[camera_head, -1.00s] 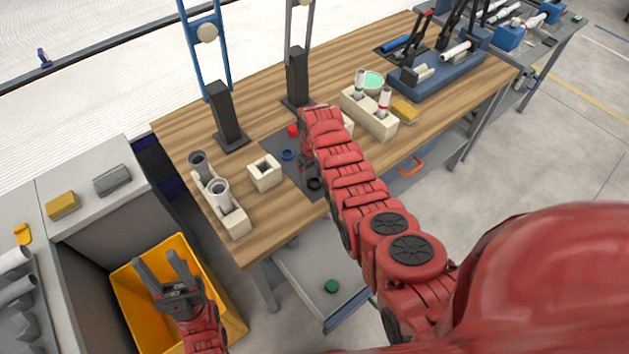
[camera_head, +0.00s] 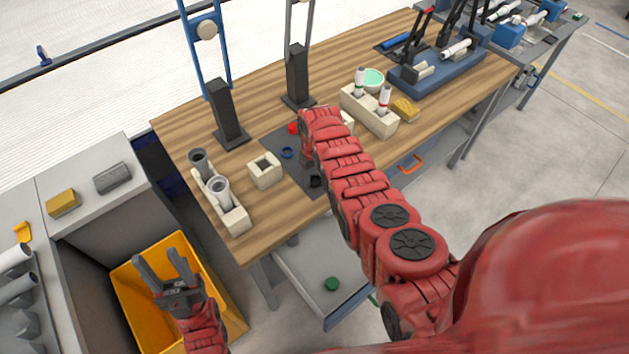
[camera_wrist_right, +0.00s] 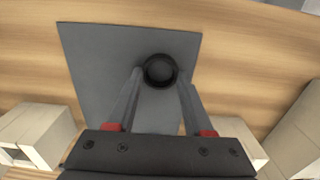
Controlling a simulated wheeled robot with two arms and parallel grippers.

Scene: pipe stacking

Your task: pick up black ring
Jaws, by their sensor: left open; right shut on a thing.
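The black ring (camera_wrist_right: 160,71) is between the fingertips of my right gripper (camera_wrist_right: 160,78) in the right wrist view, over the dark grey mat (camera_wrist_right: 95,60). The fingers are shut on it from both sides. In the head view the black ring (camera_head: 316,182) shows near the front edge of the mat, just below my right arm; the right fingers are mostly hidden there. I cannot tell whether the ring touches the mat. My left gripper (camera_head: 160,262) is open and empty above the yellow bin.
A blue ring (camera_head: 287,153) and a red ring (camera_head: 293,128) are also on the mat. A beige square block (camera_head: 264,170) and a holder with grey pipes (camera_head: 231,215) stand to the left. A yellow bin (camera_head: 237,322) is below the left gripper.

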